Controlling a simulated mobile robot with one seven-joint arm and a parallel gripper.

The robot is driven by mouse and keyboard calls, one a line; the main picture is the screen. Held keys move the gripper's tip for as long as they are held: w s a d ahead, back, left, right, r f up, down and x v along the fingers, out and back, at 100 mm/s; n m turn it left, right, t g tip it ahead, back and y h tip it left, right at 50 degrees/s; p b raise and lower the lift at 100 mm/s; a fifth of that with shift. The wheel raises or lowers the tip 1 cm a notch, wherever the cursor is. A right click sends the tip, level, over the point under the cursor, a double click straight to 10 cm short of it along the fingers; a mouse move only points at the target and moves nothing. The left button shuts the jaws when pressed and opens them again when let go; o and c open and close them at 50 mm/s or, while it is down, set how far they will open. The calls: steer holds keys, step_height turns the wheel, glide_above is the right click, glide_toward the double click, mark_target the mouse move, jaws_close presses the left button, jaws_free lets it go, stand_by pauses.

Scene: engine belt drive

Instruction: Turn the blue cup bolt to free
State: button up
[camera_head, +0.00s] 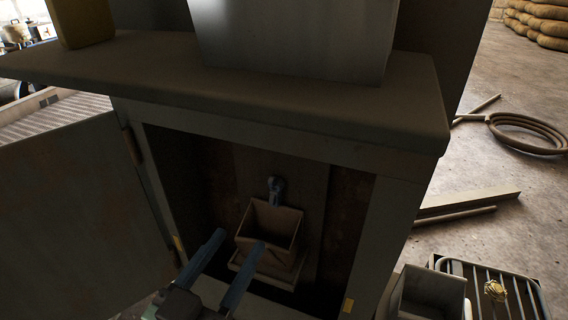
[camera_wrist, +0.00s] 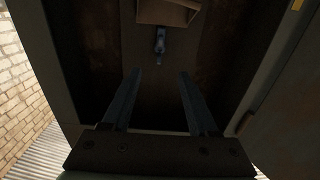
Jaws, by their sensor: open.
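The blue cup bolt (camera_head: 275,187) sits on the back wall inside an open cabinet, just above a brown square cup (camera_head: 284,222). In the wrist view the bolt (camera_wrist: 160,42) is near the top centre, with the cup (camera_wrist: 168,12) beyond it at the picture's edge. My gripper (camera_head: 242,239) is open and empty, its two blue-grey fingers pointing into the cabinet. In the head view the fingers are in front of the cup and below the bolt. In the wrist view the gripper (camera_wrist: 160,72) points at the bolt, which lies between the finger lines and apart from them.
The cabinet's door (camera_head: 75,195) stands open at the left. A thick ledge (camera_head: 290,100) overhangs the opening. A grey open box (camera_head: 430,295) and a metal rack (camera_head: 520,285) stand at the lower right. The cabinet interior is dark.

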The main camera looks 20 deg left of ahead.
mark_target(271, 204)
steer(key=w+p, duration=0.2)
steer(key=w, duration=0.3)
steer(key=w+p, duration=0.3)
steer(key=w, duration=0.3)
steer(key=shift+d+r, duration=0.2)
steer(key=shift+w+f+p, duration=0.15)
steer(key=shift+w+p, duration=0.25)
steer(key=shift+w, duration=0.4)
jaws_close()
